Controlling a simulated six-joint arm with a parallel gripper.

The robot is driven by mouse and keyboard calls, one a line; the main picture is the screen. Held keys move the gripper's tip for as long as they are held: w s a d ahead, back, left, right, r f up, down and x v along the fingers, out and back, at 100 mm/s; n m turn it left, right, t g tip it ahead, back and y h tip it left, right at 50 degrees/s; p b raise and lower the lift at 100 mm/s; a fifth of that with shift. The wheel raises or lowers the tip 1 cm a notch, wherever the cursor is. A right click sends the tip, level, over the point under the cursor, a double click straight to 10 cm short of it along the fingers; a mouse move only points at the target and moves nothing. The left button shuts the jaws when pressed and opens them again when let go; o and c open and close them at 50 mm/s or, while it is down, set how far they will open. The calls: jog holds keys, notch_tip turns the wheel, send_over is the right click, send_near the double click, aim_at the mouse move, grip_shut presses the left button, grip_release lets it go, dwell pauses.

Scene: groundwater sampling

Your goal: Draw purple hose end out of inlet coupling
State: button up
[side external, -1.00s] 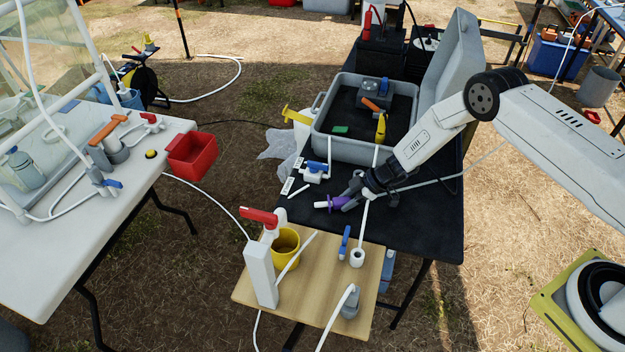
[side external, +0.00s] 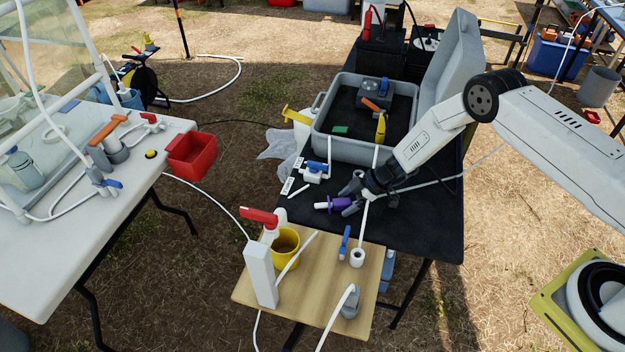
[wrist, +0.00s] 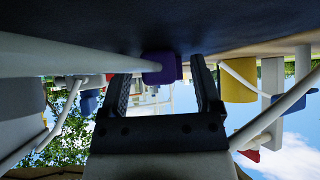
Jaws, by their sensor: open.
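The purple hose end (side external: 337,204) lies low over the black table top, near its front left corner, with a short white piece at its left end. My gripper (side external: 348,198) is open at its right, one finger above and one below in the picture. In the wrist view the purple hose end (wrist: 160,68) shows between the spread fingers, with a gap on each side. A white tube (wrist: 70,62) runs up to it from the left. I cannot tell which fitting is the inlet coupling; the purple end appears clear of any.
A white fitting with a blue lever (side external: 314,173) stands just behind the purple end. A grey case (side external: 322,142) is at the back. In front, a wooden board (side external: 318,285) carries a yellow cup (side external: 287,250), a red-handled valve (side external: 261,270) and a blue-lever fitting (side external: 357,258).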

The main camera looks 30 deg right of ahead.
jog(key=shift+d+r, duration=0.1)
jog(key=shift+v, duration=3.75)
jog(key=shift+s, duration=0.1)
jog(key=shift+s+r, duration=0.2)
jog(key=shift+r, duration=0.4)
jog(key=s+d+r+m+h, duration=0.2)
jog(key=s+r+m+h, duration=0.2)
jog(key=s+r, duration=0.7)
jog(key=s+d+r+m+h, duration=0.2)
jog(key=s+r+m+h, duration=0.2)
jog(key=s+r+m, duration=0.5)
jog(key=shift+s+r+g, duration=0.4)
jog(key=shift+s+r, duration=0.65)
jog(key=shift+s, duration=0.15)
